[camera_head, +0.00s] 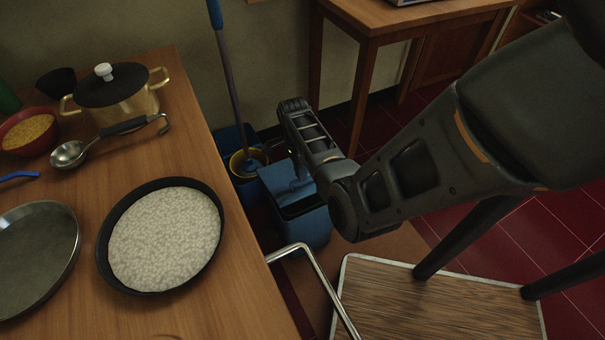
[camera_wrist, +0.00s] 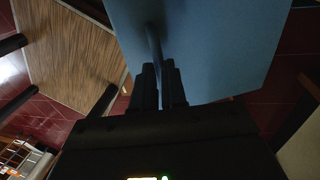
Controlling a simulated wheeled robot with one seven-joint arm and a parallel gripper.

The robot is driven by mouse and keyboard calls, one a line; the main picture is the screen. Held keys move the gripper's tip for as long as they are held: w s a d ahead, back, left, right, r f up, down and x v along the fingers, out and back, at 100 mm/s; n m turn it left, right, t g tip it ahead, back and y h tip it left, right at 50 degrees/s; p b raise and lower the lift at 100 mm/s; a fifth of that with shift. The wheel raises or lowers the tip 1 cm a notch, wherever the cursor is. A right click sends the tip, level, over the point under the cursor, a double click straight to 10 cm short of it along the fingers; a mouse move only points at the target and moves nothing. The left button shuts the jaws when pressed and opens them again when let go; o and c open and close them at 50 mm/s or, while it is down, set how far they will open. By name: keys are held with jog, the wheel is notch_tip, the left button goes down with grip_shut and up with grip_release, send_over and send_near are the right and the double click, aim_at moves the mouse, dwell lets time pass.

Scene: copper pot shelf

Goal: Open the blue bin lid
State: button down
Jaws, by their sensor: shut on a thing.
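The blue bin (camera_head: 308,229) stands on the floor beyond the table, in the middle of the head view. Its blue lid (camera_head: 282,181) also fills the upper part of the wrist view (camera_wrist: 215,50). A dark strip shows along the near side of the bin's top; I cannot tell whether it is a gap or shadow. My gripper (camera_wrist: 159,72) is shut on the lid's thin handle (camera_wrist: 154,42), which stands out from the panel between the two fingers. In the head view my arm reaches over the bin and hides its right side and the fingertips.
A mop (camera_head: 228,85) stands in a blue bucket (camera_head: 229,189) just left of the bin. The wooden table (camera_head: 235,290) with pans is at left. A wood-topped stool (camera_head: 430,305) stands in front of the bin at right. Another table (camera_head: 375,17) is behind.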

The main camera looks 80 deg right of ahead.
jog(key=c, duration=1.2)
grip_release()
jog(key=shift+o, duration=0.2)
notch_tip(320, 180, up, 8)
jog(key=w+d+p, duration=0.1)
jog(key=shift+f+p, duration=0.2)
jog(key=shift+p, duration=0.1)
jog(key=shift+d, duration=0.1)
